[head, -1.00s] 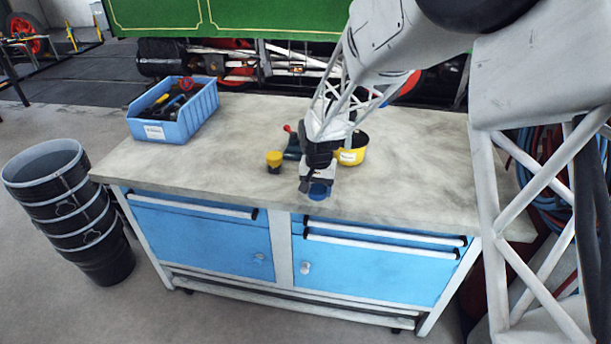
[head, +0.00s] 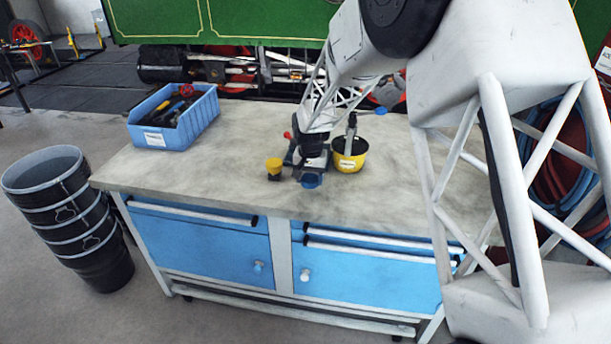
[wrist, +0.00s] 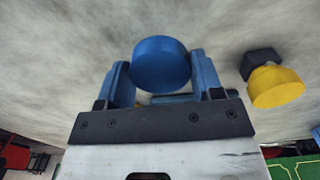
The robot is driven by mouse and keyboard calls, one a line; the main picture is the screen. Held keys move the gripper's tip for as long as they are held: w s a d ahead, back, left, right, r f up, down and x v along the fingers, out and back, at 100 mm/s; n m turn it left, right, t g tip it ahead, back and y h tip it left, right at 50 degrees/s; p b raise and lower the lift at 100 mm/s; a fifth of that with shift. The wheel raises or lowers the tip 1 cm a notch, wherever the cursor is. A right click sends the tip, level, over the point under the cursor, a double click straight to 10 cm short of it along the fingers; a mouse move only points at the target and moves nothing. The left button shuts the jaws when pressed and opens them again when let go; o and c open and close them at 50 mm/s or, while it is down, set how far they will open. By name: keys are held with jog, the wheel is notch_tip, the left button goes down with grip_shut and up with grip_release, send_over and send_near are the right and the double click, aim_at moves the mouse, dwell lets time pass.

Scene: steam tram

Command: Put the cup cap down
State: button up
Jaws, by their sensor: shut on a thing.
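A blue round cap (wrist: 160,63), which I take for the cup cap, sits between the two fingers of my gripper (wrist: 163,80) in the wrist view. My gripper is shut on it. In the head view the blue cap (head: 311,181) shows just below my gripper (head: 312,170), over the front middle of the grey worktop (head: 210,185). I cannot tell whether the cap touches the worktop.
A small yellow-topped dark piece (head: 275,166) stands just left of my gripper. A yellow pot (head: 349,161) with a dark inside stands to the right. A blue bin (head: 170,135) of tools is back left. The worktop's left front is clear.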

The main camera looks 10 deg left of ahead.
aim_at(305, 175)
jog(key=shift+w+a+f, duration=0.1)
jog(key=shift+w+a, duration=0.35)
jog(key=shift+w, duration=0.55)
jog(key=shift+w+a+f, duration=0.1)
jog(key=shift+w+a, duration=0.3)
jog(key=shift+w, duration=0.6)
jog(key=shift+w+a+f, duration=0.1)
jog(key=shift+w+a, duration=0.35)
jog(key=shift+w, duration=0.55)
jog(key=shift+f, duration=1.75)
jog(key=shift+f, duration=0.15)
jog(key=o, duration=1)
notch_tip(305, 175, up, 12)
jog(key=shift+r, duration=0.15)
